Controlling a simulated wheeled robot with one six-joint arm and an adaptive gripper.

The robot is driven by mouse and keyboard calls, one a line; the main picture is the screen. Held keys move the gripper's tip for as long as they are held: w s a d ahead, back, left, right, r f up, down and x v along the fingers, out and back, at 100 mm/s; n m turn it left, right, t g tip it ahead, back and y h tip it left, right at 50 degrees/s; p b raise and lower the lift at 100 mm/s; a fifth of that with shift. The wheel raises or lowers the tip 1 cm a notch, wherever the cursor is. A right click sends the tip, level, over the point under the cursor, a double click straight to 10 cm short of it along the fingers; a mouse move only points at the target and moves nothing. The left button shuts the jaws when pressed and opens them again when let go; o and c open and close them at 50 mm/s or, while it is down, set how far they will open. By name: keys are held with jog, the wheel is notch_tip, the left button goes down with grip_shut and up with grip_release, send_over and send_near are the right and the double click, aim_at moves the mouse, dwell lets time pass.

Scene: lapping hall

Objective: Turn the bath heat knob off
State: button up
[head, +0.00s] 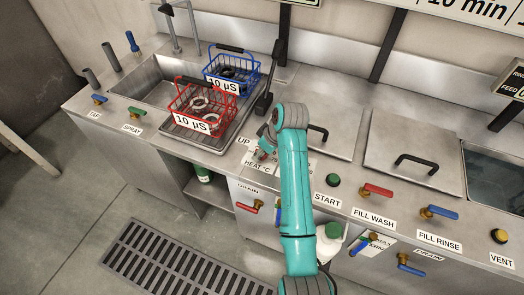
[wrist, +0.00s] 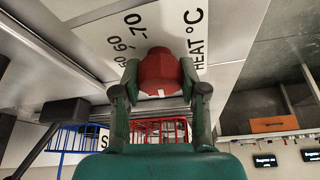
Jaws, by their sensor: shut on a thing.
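The red heat knob (wrist: 159,70) sits on a white dial plate (wrist: 105,32) marked HEAT °C, with numbers including 60 and 70 along it. A small white mark shows on the knob's near edge. My gripper (wrist: 160,80) has one finger on each side of the knob and is shut on it.
A red basket (head: 203,105) and a blue basket (head: 230,72) stand left of my arm. A lidded bath (head: 415,150) and a green START button (head: 333,180) are to the right. Red and blue valve handles line the front. A floor grate (head: 180,262) lies below.

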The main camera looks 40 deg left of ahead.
jog(key=o, duration=1.1)
jog(key=shift+o, duration=0.2)
jog(key=shift+r, duration=0.1)
jog(key=v, duration=1.2)
